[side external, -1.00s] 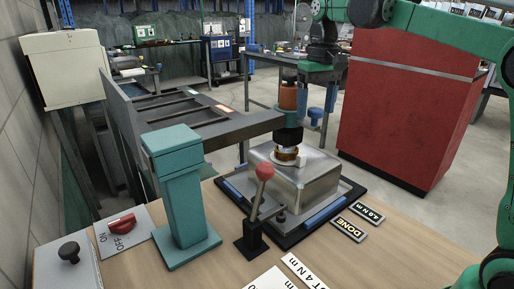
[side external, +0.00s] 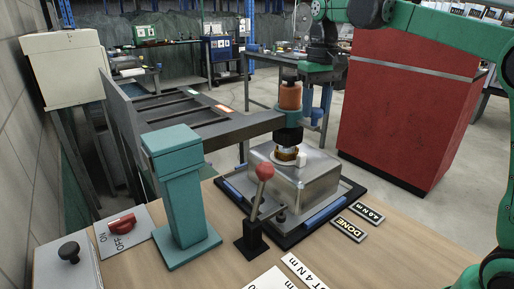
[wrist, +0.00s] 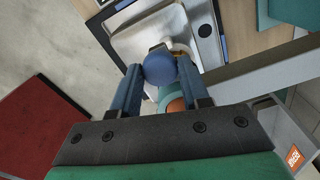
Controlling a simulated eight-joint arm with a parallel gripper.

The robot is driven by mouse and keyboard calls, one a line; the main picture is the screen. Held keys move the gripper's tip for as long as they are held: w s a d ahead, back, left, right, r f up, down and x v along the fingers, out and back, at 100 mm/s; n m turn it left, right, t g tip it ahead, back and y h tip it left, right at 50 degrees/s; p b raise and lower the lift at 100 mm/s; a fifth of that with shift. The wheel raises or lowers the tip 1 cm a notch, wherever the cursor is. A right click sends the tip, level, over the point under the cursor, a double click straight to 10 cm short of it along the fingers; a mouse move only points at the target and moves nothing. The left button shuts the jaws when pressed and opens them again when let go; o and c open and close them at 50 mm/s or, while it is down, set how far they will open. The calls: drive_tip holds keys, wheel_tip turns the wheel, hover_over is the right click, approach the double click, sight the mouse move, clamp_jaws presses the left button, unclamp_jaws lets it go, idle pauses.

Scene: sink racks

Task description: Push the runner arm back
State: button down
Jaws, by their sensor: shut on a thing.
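The runner arm (side external: 232,131) is a dark grey beam reaching from the left to over a steel box (side external: 310,180). At its end hangs the runner (side external: 290,96), with an orange body, teal collar and black lower part. The runner stands upright above a copper-coloured part (side external: 286,154) on the box. A round blue knob (wrist: 160,69) sits at the runner's side. My gripper (wrist: 160,72) has its blue fingers on both sides of this knob and is shut on it. In the side view my gripper (side external: 320,112) is right of the runner, partly hidden.
A red-knobbed lever (side external: 264,172) and a teal post (side external: 183,195) stand in front. An ON/OFF switch (side external: 122,224) is at left; a DONE plate (side external: 348,230) lies right of the tray. A red cabinet (side external: 405,115) stands behind at right.

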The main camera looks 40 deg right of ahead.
sight(257, 121)
idle(0.9)
drive_tip(key=a, duration=1.4)
drive_tip(key=shift+a, duration=0.35)
drive_tip(key=shift+c, duration=2.1)
unclamp_jaws()
drive_tip(key=shift+d, duration=0.1)
drive_tip(key=shift+r, duration=2.8)
drive_tip(key=s+d+f+n+t+h, duration=0.2)
drive_tip(key=d+n, duration=0.1)
drive_tip(key=d, duration=0.3)
drive_tip(key=s+f+t+y, duration=0.2)
drive_tip(key=s+f+t, duration=0.3)
drive_tip(key=f, duration=0.8)
drive_tip(key=s, duration=0.3)
drive_tip(key=shift+d, duration=0.25)
